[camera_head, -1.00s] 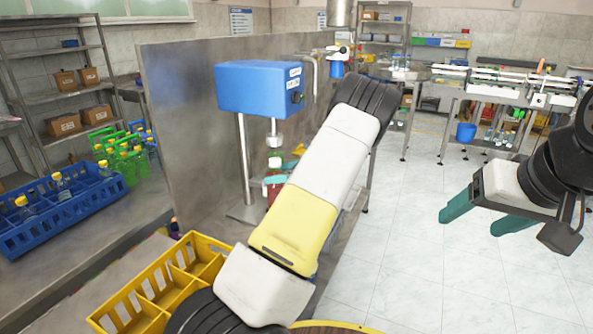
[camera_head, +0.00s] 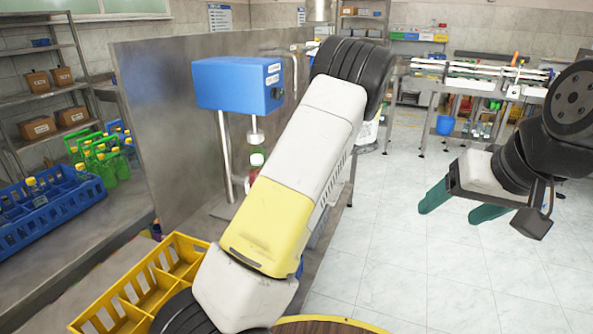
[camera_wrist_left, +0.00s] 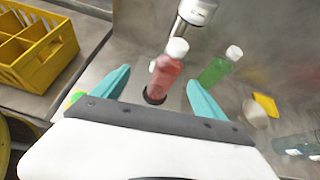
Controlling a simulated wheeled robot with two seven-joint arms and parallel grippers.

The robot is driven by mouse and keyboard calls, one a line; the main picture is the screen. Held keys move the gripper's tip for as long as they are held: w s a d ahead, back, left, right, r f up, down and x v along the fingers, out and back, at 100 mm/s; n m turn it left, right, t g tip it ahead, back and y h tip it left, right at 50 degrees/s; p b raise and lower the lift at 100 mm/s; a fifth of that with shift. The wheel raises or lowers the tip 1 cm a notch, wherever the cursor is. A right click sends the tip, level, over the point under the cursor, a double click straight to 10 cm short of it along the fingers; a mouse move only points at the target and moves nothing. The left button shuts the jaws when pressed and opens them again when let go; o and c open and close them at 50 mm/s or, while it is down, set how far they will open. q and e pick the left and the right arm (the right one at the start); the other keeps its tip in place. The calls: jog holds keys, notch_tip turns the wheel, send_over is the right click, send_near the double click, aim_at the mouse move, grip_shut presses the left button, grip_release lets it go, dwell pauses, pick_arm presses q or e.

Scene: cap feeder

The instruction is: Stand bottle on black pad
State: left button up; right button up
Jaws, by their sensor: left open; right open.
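In the left wrist view, a red bottle (camera_wrist_left: 165,75) with a white cap is between the two teal fingers of my open left gripper (camera_wrist_left: 157,88), with a gap on each side. The bottle's lower end overlaps the round black pad (camera_wrist_left: 154,98); I cannot tell whether it rests fully on it. The left gripper is hidden behind my own arm in the head view. A white bottle cap (camera_head: 257,159) shows there below the press head of the blue capping machine (camera_head: 238,83). My right gripper (camera_head: 452,207) is open and empty, out over the floor at the right.
A green bottle (camera_wrist_left: 217,70) with a white cap stands right of the red one. The metal press head (camera_wrist_left: 197,11) hangs close by. A yellow crate (camera_head: 180,252) is at the front left, and a blue crate (camera_head: 45,206) with bottles is farther left. A metal partition stands behind.

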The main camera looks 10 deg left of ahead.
pick_arm(q)
jog(key=s+d+r+n+t+h, duration=0.1)
jog(key=s+r+n+h, duration=0.3)
jog(key=s, duration=0.7)
jog(key=s+d+r+n+t+h, duration=0.2)
jog(key=s+d+r+n+h, duration=0.2)
jog(key=s+n, duration=0.3)
jog(key=s+d+r+n+t+h, duration=0.2)
jog(key=s+r+n+h, duration=0.4)
jog(key=s, duration=0.9)
jog(key=shift+d+n, duration=0.3)
jog(key=shift+d, duration=0.35)
